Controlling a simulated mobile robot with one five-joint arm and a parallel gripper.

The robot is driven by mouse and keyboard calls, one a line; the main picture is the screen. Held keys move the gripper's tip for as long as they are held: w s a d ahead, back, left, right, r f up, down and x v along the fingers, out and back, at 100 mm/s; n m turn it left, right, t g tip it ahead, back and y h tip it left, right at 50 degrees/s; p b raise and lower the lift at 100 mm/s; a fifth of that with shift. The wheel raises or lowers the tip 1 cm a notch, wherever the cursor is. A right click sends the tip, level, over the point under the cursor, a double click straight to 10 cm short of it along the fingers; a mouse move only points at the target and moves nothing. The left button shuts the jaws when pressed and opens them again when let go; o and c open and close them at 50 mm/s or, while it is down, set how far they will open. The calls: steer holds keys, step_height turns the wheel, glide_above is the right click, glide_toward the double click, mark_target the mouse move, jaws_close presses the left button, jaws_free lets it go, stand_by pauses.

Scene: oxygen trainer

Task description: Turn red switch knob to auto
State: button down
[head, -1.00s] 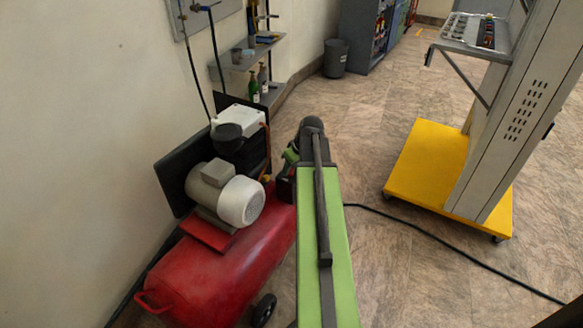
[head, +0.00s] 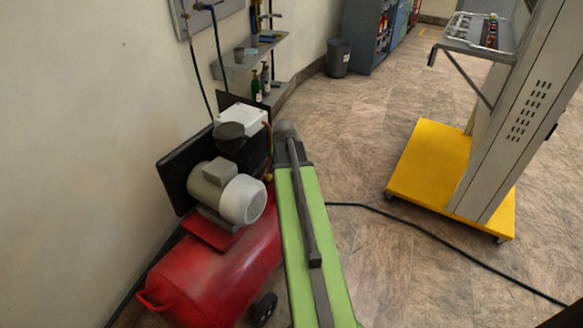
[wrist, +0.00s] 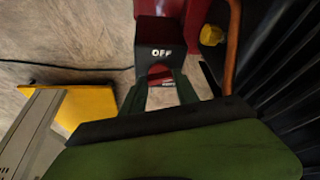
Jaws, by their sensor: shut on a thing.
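In the wrist view a black switch box (wrist: 155,38) shows a white OFF label on its near face. Just below the label is the red switch knob (wrist: 160,71), of which only a curved part shows. My gripper (wrist: 160,82) is shut on the knob, with one dark green finger on each side. A small pale label, too small to read, shows between the fingers. In the head view my green arm reaches to the right side of the red compressor (head: 215,270); the knob and my fingertips are hidden there.
A yellow-based trainer stand (head: 430,170) stands to the right, with a black cable (head: 420,235) on the floor. A copper-coloured pipe (wrist: 232,45) and black fins (wrist: 285,60) are close right of my gripper. A wall with a shelf (head: 250,60) lies left.

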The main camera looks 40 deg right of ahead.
steer(key=shift+w+m+g, duration=0.15)
steer(key=shift+m+g, duration=0.55)
steer(key=shift+m, duration=1.1)
steer(key=c, duration=0.9)
jaws_free()
steer(key=shift+a+r, duration=0.1)
steer(key=shift+r, duration=0.05)
steer(key=p+v, duration=0.3)
steer(key=v, duration=0.1)
steer(key=p+v, duration=0.7)
steer(key=p, duration=0.1)
steer(key=shift+a+r, duration=0.3)
steer(key=shift+a, duration=0.1)
